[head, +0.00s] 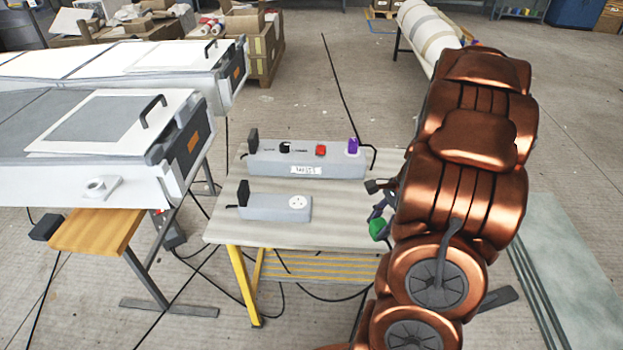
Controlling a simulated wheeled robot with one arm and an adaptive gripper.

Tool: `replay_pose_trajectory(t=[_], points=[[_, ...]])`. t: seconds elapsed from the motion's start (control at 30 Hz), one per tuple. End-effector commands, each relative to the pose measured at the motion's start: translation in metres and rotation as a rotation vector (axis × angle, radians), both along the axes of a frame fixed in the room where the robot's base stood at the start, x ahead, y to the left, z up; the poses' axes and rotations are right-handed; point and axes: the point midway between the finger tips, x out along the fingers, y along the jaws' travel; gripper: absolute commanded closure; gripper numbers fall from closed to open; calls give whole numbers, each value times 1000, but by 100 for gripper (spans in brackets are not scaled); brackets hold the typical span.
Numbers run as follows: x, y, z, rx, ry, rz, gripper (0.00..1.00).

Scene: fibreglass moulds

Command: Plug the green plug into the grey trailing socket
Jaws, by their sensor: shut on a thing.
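The green plug (377,229) shows at the right side of the work table, just left of my copper arm. My gripper (381,211) is shut on it; the arm hides much of the gripper and part of the plug. The plug's pins cannot be made out. A short grey trailing socket (262,209) lies at the front of the table, left of the plug and apart from it. Its round white outlet (298,202) is empty and faces up. A black plug (243,193) stands at its left end.
A longer grey socket strip (270,163) lies behind, with a black plug (253,140), a red piece (321,150) and a purple plug (353,145). The pale table top (232,232) is bare at the front. White mould benches (80,185) stand left. Cables cross the floor.

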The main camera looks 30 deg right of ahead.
Motion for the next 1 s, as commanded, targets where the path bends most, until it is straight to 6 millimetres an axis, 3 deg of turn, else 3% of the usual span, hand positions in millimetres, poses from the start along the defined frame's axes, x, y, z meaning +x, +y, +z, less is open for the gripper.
replay_pose_trajectory(t=[0.17,0.37,0.47,0.7,0.9,1.0], points=[[51,9,4,-6,0,307,86],[112,43,9,-6,-1,681,86],[143,71,11,-4,-1,886,86],[204,166,13,0,0,1398,86],[227,235,14,-1,-1,1704,86],[230,256,14,1,-1,1794,86]])
